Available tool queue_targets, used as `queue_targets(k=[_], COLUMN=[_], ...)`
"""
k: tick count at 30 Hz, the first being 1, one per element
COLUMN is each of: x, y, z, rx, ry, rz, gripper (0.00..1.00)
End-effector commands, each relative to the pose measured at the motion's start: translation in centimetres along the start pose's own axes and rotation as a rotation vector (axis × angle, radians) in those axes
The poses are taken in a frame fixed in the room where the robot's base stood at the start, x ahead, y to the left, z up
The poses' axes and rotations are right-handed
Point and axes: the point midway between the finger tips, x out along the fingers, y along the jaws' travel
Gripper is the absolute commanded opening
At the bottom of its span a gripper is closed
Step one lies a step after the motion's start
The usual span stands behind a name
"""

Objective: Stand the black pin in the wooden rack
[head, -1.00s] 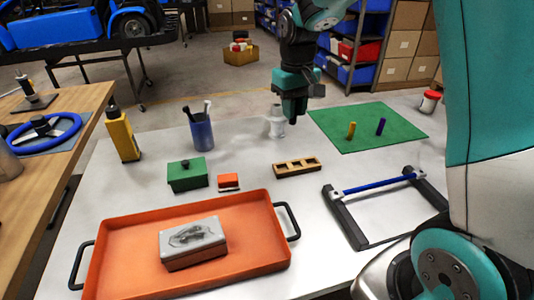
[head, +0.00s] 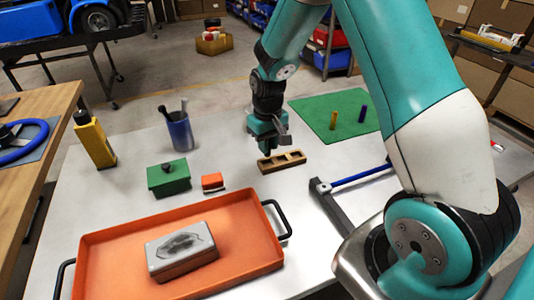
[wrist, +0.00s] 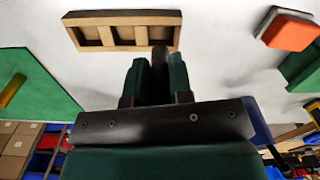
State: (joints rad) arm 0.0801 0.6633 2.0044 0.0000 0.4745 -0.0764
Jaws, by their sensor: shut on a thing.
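The wooden rack (head: 290,165) lies on the white table in the head view, a small block with several square openings along it. It also shows at the top of the wrist view (wrist: 83,20). My gripper (head: 270,143) is just behind and above the rack's left part. In the wrist view my gripper (wrist: 159,72) is shut on the black pin (wrist: 160,60), held between its two green fingers. The pin's end overlaps the rack's edge near one end opening in that view; I cannot tell whether it touches. In the head view the pin is hidden or indistinct.
A green mat (head: 310,109) with a yellow peg (head: 334,120) and a blue peg (head: 362,114) lies behind right. An orange-and-dark block (head: 212,181), green box (head: 168,180) and blue cup (head: 180,132) stand left. An orange tray (head: 98,236) is in front, a blue-barred frame (head: 362,177) at right.

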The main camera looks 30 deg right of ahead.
Motion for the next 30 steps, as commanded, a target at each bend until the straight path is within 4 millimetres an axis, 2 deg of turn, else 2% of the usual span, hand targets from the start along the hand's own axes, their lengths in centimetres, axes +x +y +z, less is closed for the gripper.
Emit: queue_targets(k=[9, 21, 22, 24, 25, 30], x=[3.8, 4.5, 4.4, 4.3, 4.3, 4.3], y=[-0.1, -0.1, -0.1, -0.1, -0.1, -0.1], z=[0.0, 0.0, 0.0, 0.0, 0.0, 0.0], rx=[-0.001, -0.001, -0.001, -0.001, -0.001, -0.001], ry=[-0.001, 0.001, 0.002, 0.002, 0.002, 0.001], rz=[0.0, 0.0, 0.0, 0.0, 0.0, 0.0], gripper=[0.0, 0.0, 0.25, 0.41, 0.46, 0.46])
